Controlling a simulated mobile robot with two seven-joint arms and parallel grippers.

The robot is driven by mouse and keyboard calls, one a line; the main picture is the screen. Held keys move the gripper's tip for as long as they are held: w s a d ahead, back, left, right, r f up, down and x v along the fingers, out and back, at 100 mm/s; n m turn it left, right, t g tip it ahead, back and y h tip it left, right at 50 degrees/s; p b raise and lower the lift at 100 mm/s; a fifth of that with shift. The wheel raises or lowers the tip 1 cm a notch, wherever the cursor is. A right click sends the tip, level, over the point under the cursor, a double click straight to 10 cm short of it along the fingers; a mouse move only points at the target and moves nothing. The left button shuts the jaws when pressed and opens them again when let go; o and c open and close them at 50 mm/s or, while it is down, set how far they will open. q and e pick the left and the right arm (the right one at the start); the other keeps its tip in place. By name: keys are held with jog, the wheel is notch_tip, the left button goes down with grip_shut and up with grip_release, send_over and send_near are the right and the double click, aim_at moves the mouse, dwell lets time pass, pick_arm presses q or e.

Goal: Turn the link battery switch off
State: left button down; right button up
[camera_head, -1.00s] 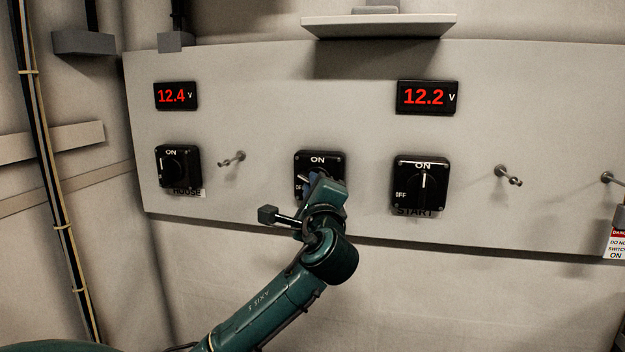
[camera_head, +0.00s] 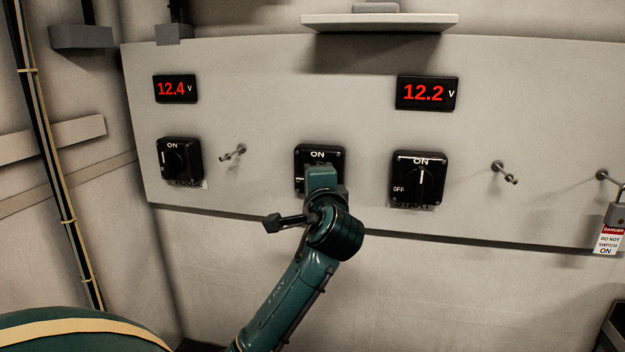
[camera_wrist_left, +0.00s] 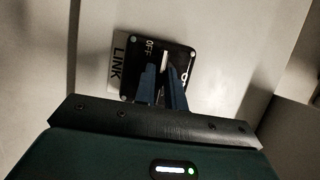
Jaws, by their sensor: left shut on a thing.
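The link battery switch (camera_head: 334,157) is a black square rotary switch in the middle of the grey panel, with ON at its top. My left gripper (camera_head: 318,186) is in front of it and hides its knob and lower part in the head view. The left wrist view shows the switch plate (camera_wrist_left: 184,48) with a LINK label (camera_wrist_left: 117,62) beside it. There my left gripper's blue fingers (camera_wrist_left: 162,85) are shut on the knob, one on each side. The knob's white mark (camera_wrist_left: 165,60) lies towards the edge with the OFF lettering. My right gripper is not in view.
The house switch (camera_head: 180,159) is to the left and the start switch (camera_head: 420,180) to the right. Pegs (camera_head: 233,154) stick out of the panel. A padlock with a danger tag (camera_head: 607,241) hangs at far right. A shelf (camera_head: 380,22) is above.

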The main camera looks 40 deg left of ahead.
pick_arm(q)
jog(key=c, duration=1.5)
grip_release()
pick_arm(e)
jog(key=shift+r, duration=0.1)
pick_arm(q)
jog(key=shift+o, duration=0.2)
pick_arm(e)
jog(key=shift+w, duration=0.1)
pick_arm(q)
jog(key=v, duration=1.3)
jog(key=shift+b, duration=0.45)
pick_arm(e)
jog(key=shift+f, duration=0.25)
pick_arm(q)
jog(key=shift+d, duration=0.1)
